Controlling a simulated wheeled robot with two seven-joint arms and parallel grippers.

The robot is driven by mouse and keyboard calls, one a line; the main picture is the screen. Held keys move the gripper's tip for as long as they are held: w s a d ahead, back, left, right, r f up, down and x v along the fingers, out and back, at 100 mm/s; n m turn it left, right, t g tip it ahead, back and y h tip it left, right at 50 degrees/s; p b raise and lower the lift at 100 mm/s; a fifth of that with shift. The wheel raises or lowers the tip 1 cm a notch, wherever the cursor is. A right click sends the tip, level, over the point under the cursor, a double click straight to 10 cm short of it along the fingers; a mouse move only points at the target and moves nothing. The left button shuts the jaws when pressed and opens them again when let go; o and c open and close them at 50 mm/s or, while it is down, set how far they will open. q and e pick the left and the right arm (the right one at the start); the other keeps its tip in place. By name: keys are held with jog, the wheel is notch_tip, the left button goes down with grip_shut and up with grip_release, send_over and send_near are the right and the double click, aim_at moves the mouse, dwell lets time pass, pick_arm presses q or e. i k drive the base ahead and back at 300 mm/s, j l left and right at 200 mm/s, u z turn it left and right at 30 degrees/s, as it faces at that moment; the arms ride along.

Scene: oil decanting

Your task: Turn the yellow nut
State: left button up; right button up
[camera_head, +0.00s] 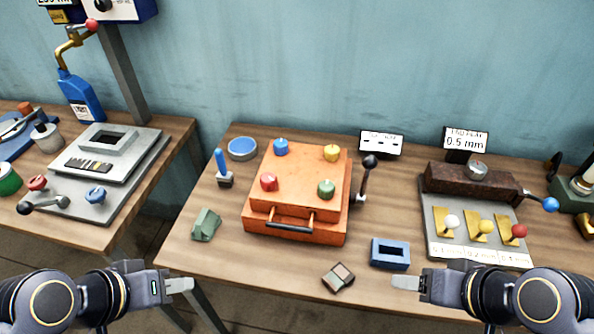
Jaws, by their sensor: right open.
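The yellow nut (331,153) sits at the back right corner of the top of an orange box (297,213). A blue nut (281,147), a red nut (269,182) and a green nut (326,188) sit at the other corners. My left gripper (186,285) is at the lower left, in front of the table's front edge, apart from the box. It is seen from the side, so its jaw gap is hidden. My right gripper (402,283) is open and empty, near the table's front edge, well in front of the yellow nut.
A dark-knobbed lever (369,178) stands right of the box. A blue block (390,254) lies near my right gripper, and a small brown-grey block (338,277) lies at the front. A green block (206,225) and a blue-handled tool (222,168) are left of the box.

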aim_at(332, 152)
jog(key=i+j, duration=0.1)
jog(key=j, duration=0.35)
jog(key=i+j+u, duration=0.15)
jog(key=j, duration=0.3)
jog(key=i+j, duration=0.1)
jog(key=j, duration=0.3)
jog(key=k+u, duration=0.05)
